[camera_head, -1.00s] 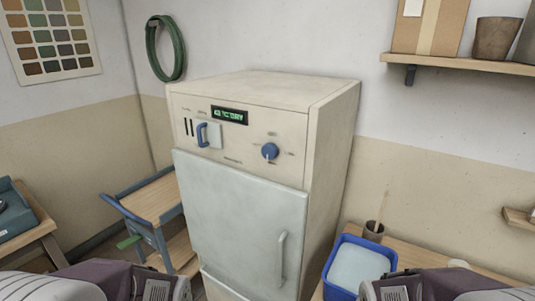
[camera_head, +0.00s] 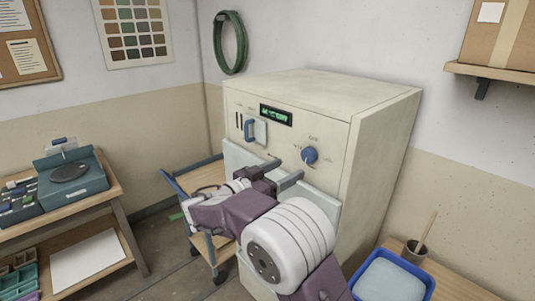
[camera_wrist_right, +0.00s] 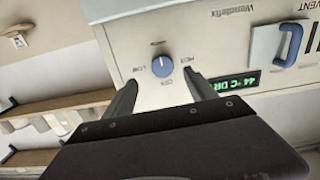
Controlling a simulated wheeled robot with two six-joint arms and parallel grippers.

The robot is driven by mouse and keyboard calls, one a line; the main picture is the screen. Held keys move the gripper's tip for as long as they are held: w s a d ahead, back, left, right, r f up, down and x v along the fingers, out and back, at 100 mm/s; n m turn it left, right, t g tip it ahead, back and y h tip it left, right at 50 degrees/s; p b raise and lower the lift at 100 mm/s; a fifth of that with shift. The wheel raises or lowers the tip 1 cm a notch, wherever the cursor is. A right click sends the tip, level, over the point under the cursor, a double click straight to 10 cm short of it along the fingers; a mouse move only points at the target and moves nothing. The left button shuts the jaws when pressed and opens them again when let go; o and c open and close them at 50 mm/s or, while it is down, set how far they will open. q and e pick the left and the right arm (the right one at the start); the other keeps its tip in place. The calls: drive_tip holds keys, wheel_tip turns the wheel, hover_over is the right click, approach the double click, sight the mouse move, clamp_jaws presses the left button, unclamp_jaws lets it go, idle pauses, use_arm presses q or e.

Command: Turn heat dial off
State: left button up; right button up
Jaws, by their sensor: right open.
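The heat dial (camera_head: 310,155) is a round blue knob with a pale pointer mark on the cream front panel of the kiln-like cabinet (camera_head: 385,150). It also shows in the right wrist view (camera_wrist_right: 162,66), between and beyond my fingertips. My right gripper (camera_head: 288,171) is open and empty, just below and left of the dial in the head view; in the right wrist view its two fingers (camera_wrist_right: 166,88) stand apart, not touching the knob. A lit green display (camera_head: 276,115) and a blue handle (camera_head: 249,130) sit left of the dial. My left gripper is not in view.
A blue-framed cart (camera_head: 205,178) stands left of the cabinet. A table with a scale-like device (camera_head: 72,172) is further left. A shelf (camera_head: 495,70) is at the upper right.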

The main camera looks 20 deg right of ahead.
sight(306, 156)
drive_tip(key=p+x, duration=0.1)
drive_tip(key=x, duration=0.2)
drive_tip(key=p+x, duration=0.1)
drive_tip(key=x, duration=0.1)
drive_tip(key=p+x, duration=0.1)
drive_tip(key=x, duration=0.2)
drive_tip(key=shift+w+d+r+p, duration=0.2)
drive_tip(key=shift+w+r+p, duration=0.1)
drive_tip(key=shift+r+p, duration=0.1)
drive_tip(key=shift+w+d+f, duration=0.1)
drive_tip(key=shift+w+d, duration=0.05)
drive_tip(key=shift+d, duration=0.15)
drive_tip(key=shift+a, duration=0.1)
drive_tip(key=shift+c, duration=0.4)
